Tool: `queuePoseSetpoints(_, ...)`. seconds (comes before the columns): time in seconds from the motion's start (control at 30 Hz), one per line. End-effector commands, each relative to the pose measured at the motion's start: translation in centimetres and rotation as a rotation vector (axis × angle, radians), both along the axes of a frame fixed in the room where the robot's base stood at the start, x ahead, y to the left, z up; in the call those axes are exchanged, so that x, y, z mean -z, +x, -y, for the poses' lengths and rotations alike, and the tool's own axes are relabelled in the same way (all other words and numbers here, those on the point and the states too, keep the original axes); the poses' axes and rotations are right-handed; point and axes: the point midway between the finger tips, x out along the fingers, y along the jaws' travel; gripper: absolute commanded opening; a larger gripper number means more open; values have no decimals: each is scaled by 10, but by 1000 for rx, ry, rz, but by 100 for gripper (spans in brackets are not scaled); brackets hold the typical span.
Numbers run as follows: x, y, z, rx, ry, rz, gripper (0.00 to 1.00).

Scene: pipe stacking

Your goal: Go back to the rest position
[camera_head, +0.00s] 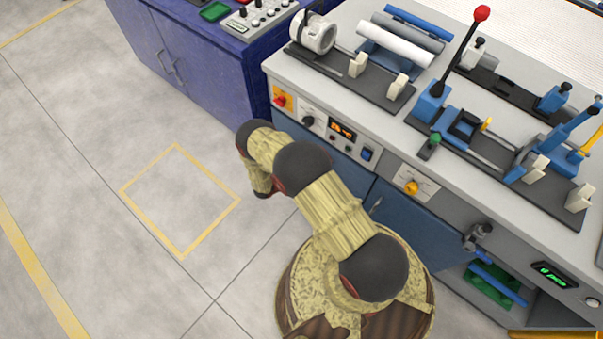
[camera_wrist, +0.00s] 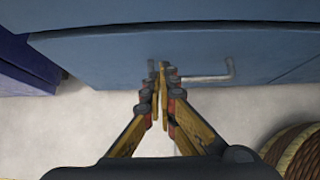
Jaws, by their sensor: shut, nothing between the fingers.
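My gripper (camera_wrist: 159,73) shows in the wrist view with its two fingers shut together and nothing between them. It points toward the blue cabinet front (camera_wrist: 110,55), near a metal door handle (camera_wrist: 215,76); whether it touches the cabinet I cannot tell. In the head view my arm is folded in front of the workbench, and the gripper itself is hidden behind the arm there.
The workbench (camera_head: 330,95) carries grey, white and blue pipes (camera_head: 395,43), clamps and a red-knobbed lever (camera_head: 460,50). A purple cabinet (camera_head: 190,65) stands at the left. The floor with a yellow square (camera_head: 150,172) is clear.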

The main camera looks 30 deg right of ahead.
Motion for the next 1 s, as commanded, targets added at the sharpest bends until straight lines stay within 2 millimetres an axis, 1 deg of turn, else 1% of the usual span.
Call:
queuePoseSetpoints(0.03, -16, -1, -9, -4, -1, 2, 0)
queuePoseSetpoints(0.1, -28, -5, -21, -4, -1, 2, 0)
queuePoseSetpoints(0.3, -53, -16, -47, -2, 0, 1, 0)
queuePoseSetpoints(0.4, -61, -19, -56, -2, 0, 1, 0)
queuePoseSetpoints(0.6, -67, -24, -64, -1, 0, -1, 0)
queuePoseSetpoints(0.87, -67, -24, -64, 4, -2, 1, 0)
queuePoseSetpoints(0.97, -68, -32, -61, 42, -5, 1, 0)
queuePoseSetpoints(1.0, -67, -42, -58, 67, -9, -6, 0)
